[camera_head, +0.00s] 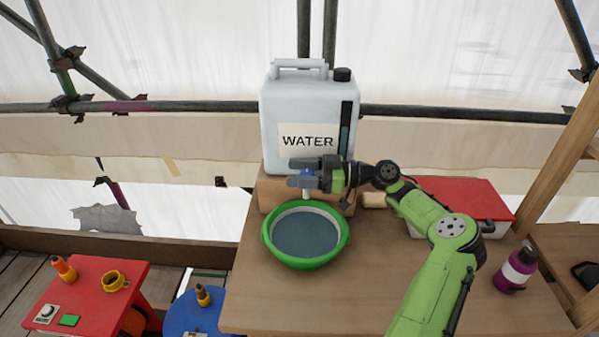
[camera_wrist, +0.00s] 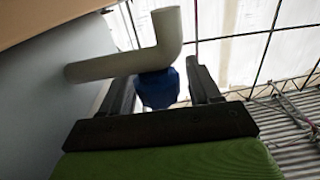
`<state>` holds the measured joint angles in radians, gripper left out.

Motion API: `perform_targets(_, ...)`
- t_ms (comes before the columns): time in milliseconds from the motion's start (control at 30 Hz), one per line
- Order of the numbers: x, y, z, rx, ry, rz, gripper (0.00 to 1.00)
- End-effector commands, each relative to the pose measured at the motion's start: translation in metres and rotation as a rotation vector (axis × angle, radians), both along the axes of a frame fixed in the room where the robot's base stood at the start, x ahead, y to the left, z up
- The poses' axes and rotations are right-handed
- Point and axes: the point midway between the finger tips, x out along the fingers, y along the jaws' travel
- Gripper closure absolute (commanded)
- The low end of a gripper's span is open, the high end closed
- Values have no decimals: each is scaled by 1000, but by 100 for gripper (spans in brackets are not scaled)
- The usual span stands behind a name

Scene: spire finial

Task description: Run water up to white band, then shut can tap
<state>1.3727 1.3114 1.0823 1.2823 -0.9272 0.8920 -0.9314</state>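The white water can (camera_head: 300,105) stands on a wooden block on the bench, with a dark level strip at its right. Its tap has a blue handle (camera_wrist: 157,88) and a pale bent spout (camera_wrist: 165,42). My gripper (camera_head: 299,173) is at the tap in front of the can. In the wrist view its two fingers stand apart on either side of the blue handle, with a visible gap at the right. The green basin (camera_head: 340,246) sits below the spout and holds grey-blue water (camera_head: 305,236). A pale band shows inside the basin above the water. I cannot make out a running stream.
A red-lidded box (camera_head: 465,198) lies behind my arm, and a purple bottle (camera_head: 515,270) stands at the bench's right. A red table (camera_head: 85,290) and a blue stool (camera_head: 195,318) with small items are at lower left. The bench front is clear.

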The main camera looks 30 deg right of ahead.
Motion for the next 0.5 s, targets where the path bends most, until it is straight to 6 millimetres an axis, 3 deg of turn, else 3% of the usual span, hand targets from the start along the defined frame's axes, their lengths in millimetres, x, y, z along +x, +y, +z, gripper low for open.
perform_targets(233,-9,-13,1,2,-1,-4,38)
perform_targets(500,-53,-72,3,4,-4,-8,38)
